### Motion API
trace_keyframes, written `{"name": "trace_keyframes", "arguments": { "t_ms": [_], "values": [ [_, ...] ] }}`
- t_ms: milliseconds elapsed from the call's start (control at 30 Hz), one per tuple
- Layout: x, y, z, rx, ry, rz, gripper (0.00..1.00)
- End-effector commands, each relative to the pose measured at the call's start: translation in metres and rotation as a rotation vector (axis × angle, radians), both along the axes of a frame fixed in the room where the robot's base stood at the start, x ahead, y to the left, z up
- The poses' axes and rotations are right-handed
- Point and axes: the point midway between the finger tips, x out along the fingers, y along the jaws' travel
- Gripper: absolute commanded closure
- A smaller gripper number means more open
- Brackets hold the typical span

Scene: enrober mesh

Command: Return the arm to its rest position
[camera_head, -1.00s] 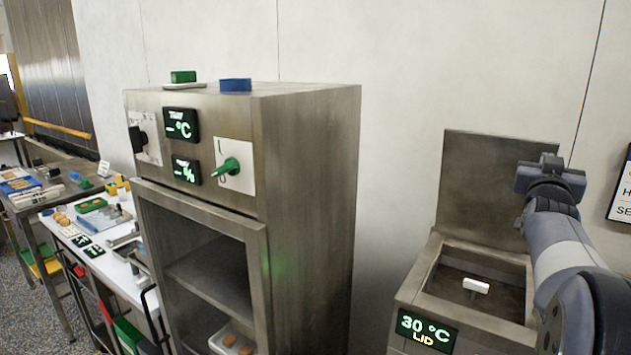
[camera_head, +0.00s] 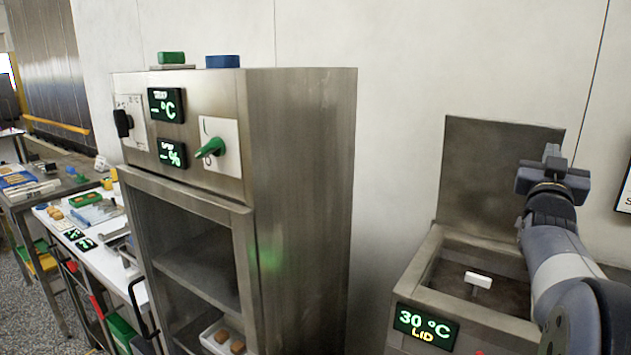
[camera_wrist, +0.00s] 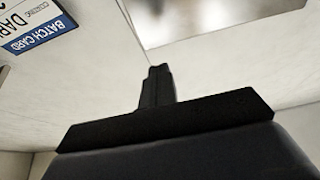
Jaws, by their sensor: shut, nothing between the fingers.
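My gripper (camera_head: 552,155) is raised at the right of the head view, at the end of my bent arm, in front of the open lid of the steel tank. In the wrist view my gripper (camera_wrist: 157,70) shows its fingers together with nothing between them. They point toward a pale wall (camera_wrist: 215,75) and touch nothing that I can see.
The steel tank (camera_head: 415,275) below my arm has its lid (camera_head: 490,170) up, a white handle inside and a "30 °C LID" display. A tall steel cabinet (camera_head: 300,200) stands left of it. A white table (camera_head: 100,265) with several items is further left. A batch card (camera_wrist: 45,25) hangs on the wall.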

Motion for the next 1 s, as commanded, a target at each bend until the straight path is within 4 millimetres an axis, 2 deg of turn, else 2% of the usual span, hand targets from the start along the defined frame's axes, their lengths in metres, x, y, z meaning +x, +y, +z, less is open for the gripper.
{"name": "trace_keyframes", "arguments": {
  "t_ms": [33,467,800,1000],
  "values": [
    [-0.004,0.004,-0.009,-0.01,-0.013,0.0,1.0],
    [-0.039,0.03,-0.038,-0.103,-0.133,0.001,1.0],
    [-0.082,0.063,-0.07,-0.099,-0.131,0.001,1.0],
    [-0.099,0.075,-0.084,-0.098,-0.129,0.001,1.0]
  ]
}}
